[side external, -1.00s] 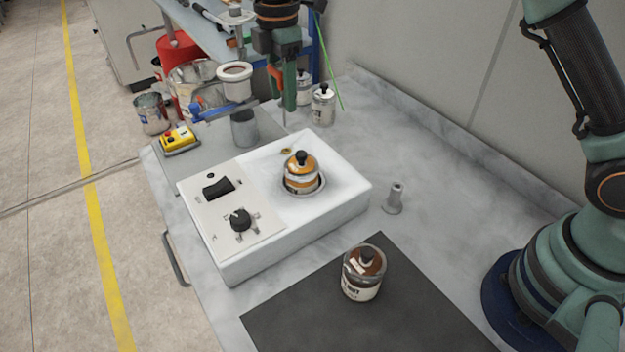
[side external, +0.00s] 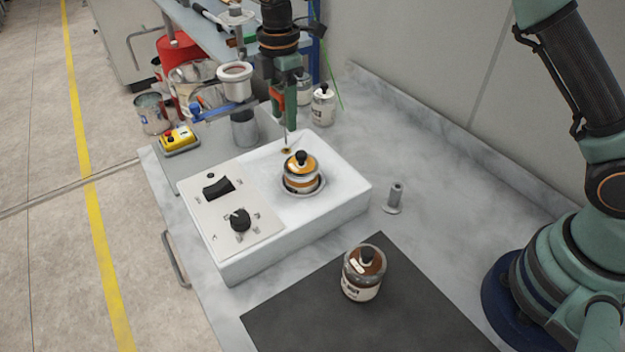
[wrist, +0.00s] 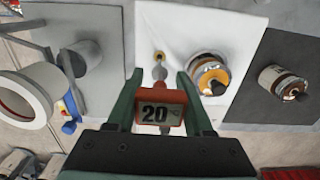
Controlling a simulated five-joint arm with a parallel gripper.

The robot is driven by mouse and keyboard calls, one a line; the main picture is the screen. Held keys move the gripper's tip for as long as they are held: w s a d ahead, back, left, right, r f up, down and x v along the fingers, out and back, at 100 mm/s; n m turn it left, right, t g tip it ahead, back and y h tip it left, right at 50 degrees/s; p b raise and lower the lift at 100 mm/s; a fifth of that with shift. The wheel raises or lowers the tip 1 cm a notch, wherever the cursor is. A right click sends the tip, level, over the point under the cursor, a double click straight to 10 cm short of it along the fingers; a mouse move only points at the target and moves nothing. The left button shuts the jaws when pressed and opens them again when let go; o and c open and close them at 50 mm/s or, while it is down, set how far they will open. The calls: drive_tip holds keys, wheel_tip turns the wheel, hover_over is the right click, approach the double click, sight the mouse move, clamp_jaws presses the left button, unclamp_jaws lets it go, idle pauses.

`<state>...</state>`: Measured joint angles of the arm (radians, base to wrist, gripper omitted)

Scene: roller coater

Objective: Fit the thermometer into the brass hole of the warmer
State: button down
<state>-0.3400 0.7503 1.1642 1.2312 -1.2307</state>
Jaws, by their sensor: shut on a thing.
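The thermometer (wrist: 158,108) has an orange head with a display reading 20, and a thin metal stem. My gripper (side external: 287,95) is shut on the head, which shows between the two green fingers in the wrist view. In the side view the stem points down and its tip is at or just above the brass hole (side external: 286,150). I cannot tell whether the tip has entered it. The warmer (side external: 335,205) is a white box with a switch and a knob. The brass hole also shows in the wrist view (wrist: 158,56), just beyond the stem.
A jar with an orange band (side external: 301,175) sits in the warmer's round well, close to the hole. A brown jar (side external: 364,274) stands on the dark mat (side external: 300,318). A viscosity-cup-like stand (side external: 236,82) is left of my gripper. A small grey holder (side external: 394,198) stands right of the warmer.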

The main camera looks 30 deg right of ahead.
sight(285, 134)
drive_tip(key=shift+f, duration=2.85)
idle(1.8)
drive_tip(key=shift+c, duration=1)
unclamp_jaws()
